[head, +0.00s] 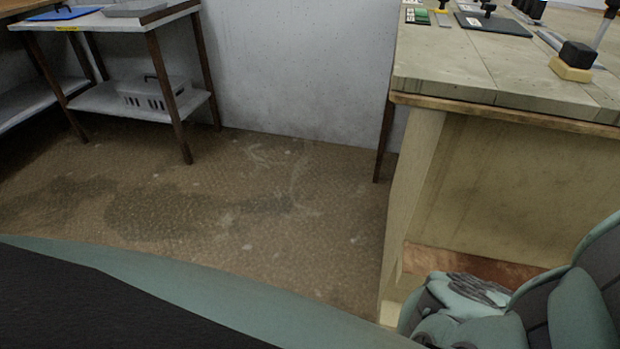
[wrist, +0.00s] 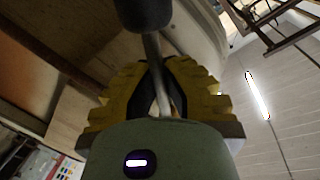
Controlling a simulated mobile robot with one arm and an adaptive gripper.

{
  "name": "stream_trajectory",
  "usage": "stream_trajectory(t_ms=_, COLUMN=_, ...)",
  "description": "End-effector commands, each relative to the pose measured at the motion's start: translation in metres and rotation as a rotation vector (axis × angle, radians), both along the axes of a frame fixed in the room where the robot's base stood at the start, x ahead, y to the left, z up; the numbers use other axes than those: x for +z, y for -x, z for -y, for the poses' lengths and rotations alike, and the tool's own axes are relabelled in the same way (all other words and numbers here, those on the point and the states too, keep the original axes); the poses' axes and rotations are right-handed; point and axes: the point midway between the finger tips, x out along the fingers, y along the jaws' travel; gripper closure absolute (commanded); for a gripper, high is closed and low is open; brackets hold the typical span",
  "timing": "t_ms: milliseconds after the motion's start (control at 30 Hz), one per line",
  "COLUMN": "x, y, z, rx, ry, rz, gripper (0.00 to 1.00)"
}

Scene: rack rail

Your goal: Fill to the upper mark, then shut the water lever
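In the wrist view, a thin grey rod with a dark rounded knob, which looks like a lever (wrist: 143,12), runs down between the yellow-padded fingers of my gripper (wrist: 160,65). The fingertips are close together on both sides of the rod, and the gripper looks shut on it. The rod's lower end is hidden behind the gripper's body. My gripper does not show in the head view. No vessel, water level or upper mark can be made out in either view.
A workbench (head: 480,75) stands at right, with a black block on a yellow base (head: 573,62) and a dark plate (head: 492,25) on top. A side table (head: 110,18) at upper left has a grey crate (head: 150,92) on its lower shelf. The floor between them is clear.

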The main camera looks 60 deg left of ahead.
Motion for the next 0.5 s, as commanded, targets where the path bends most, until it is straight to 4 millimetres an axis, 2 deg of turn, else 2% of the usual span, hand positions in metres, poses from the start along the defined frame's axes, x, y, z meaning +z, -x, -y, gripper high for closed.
stream_trajectory(t_ms=167, x=0.0032, y=0.0004, z=0.0002, rx=-0.002, ry=0.010, rz=0.000, gripper=1.00)
stream_trajectory(t_ms=200, x=0.0034, y=0.0004, z=0.0004, rx=-0.003, ry=0.011, rz=0.001, gripper=0.94)
stream_trajectory(t_ms=500, x=0.0017, y=0.0000, z=0.0000, rx=-0.001, ry=0.006, rz=0.000, gripper=0.63)
